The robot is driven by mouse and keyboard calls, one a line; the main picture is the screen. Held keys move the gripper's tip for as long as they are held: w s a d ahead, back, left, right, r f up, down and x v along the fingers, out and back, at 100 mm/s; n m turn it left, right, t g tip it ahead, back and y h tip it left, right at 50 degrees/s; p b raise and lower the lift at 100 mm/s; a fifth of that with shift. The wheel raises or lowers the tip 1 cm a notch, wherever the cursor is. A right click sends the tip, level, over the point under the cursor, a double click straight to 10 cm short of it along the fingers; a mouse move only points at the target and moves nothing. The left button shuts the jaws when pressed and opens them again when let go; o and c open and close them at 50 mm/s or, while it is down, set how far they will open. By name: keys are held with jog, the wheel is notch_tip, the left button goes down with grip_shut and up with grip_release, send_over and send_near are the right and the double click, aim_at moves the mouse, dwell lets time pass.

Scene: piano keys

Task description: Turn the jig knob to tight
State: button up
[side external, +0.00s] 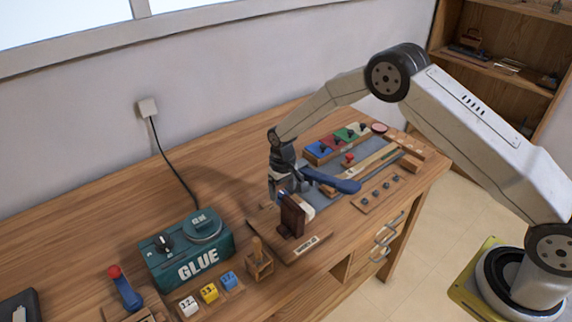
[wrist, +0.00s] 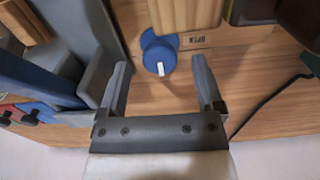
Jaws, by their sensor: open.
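The jig knob (wrist: 159,54) is a round blue knob with a white pointer line, seen in the wrist view beside a light wooden block of the jig. A small label reading OPEN (wrist: 194,40) is next to it, upside down in the picture. My gripper (wrist: 160,64) is open and empty, with one finger on each side of the knob and a gap to it on both sides. In the side view my gripper (side external: 285,181) is low over the jig (side external: 291,216), and the knob cannot be made out clearly there.
A long blue handle (side external: 331,182) extends to the right of my gripper. A teal glue pot (side external: 186,250) with a cord stands to the left. Numbered cubes (side external: 209,293) and a small wooden stand (side external: 258,262) are in front. The bench (side external: 108,213) is clear at the back left.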

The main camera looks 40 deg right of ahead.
aim_at(283, 193)
jog(key=shift+r, duration=3.3)
jog(key=shift+r, duration=0.1)
jog(key=shift+s+d+r, duration=0.1)
jog(key=shift+s+r, duration=0.05)
jog(key=shift+s, duration=0.05)
jog(key=s+d+r+t, duration=0.1)
jog(key=s+r, duration=0.3)
jog(key=s, duration=0.9)
jog(key=s+d+r+t, duration=0.1)
jog(key=s+d+r, duration=0.3)
jog(key=s, duration=0.8)
jog(key=shift+s+r+t, duration=0.3)
jog(key=shift+s+r, duration=0.05)
jog(key=shift+r, duration=0.25)
